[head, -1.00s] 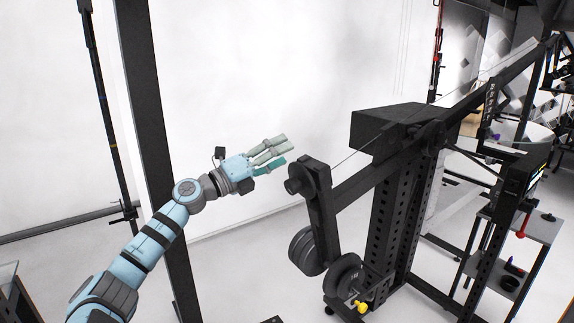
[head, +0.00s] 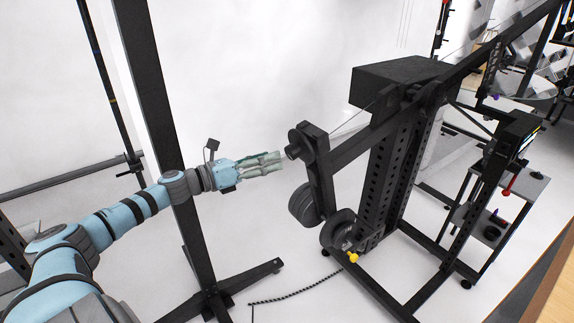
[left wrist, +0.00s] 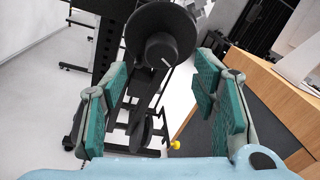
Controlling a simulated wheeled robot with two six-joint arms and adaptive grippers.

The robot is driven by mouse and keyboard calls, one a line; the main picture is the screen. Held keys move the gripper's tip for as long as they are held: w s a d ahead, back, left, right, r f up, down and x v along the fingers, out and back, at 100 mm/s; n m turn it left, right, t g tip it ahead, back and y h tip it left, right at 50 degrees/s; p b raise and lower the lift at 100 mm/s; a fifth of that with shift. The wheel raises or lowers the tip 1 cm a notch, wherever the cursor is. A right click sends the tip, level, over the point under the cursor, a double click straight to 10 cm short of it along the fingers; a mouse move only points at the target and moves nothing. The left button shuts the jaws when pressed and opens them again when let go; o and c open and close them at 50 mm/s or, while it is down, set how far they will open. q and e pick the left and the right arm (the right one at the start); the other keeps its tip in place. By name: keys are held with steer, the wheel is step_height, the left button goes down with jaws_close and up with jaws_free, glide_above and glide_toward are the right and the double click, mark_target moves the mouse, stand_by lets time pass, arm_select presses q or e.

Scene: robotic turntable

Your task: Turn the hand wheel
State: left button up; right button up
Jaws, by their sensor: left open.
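The hand wheel (head: 294,141) is a dark round disc with a protruding hub, at the left upper end of a black arm on the turntable rig. In the left wrist view the wheel (left wrist: 158,40) faces me at top centre, just beyond the fingers, with a small light mark on its hub. My left gripper (head: 278,160) is just left of the wheel in the head view, pointing at it. Its teal-padded fingers (left wrist: 160,85) are spread open with nothing between them, and no contact with the wheel shows. My right gripper is in neither view.
The rig has a perforated black column (head: 383,180), a large dark box (head: 395,80) and lower rollers (head: 338,230) with a yellow knob (head: 352,258). A black post (head: 165,130) stands behind my left arm. A wooden edge (head: 553,285) is at lower right.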

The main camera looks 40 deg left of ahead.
mark_target(287, 152)
arm_select(q)
steer(key=p+x, duration=0.1)
steer(key=x, duration=0.1)
steer(key=p+x, duration=0.1)
steer(key=x, duration=0.3)
steer(key=shift+r+p, duration=0.4)
steer(key=shift+w+d+f, duration=0.1)
steer(key=shift+w+f, duration=0.05)
steer(key=shift+w, duration=0.15)
steer(key=shift+s, duration=0.1)
steer(key=shift+c, duration=0.4)
steer(key=c, duration=1.1)
steer(key=shift+n+b, duration=0.3)
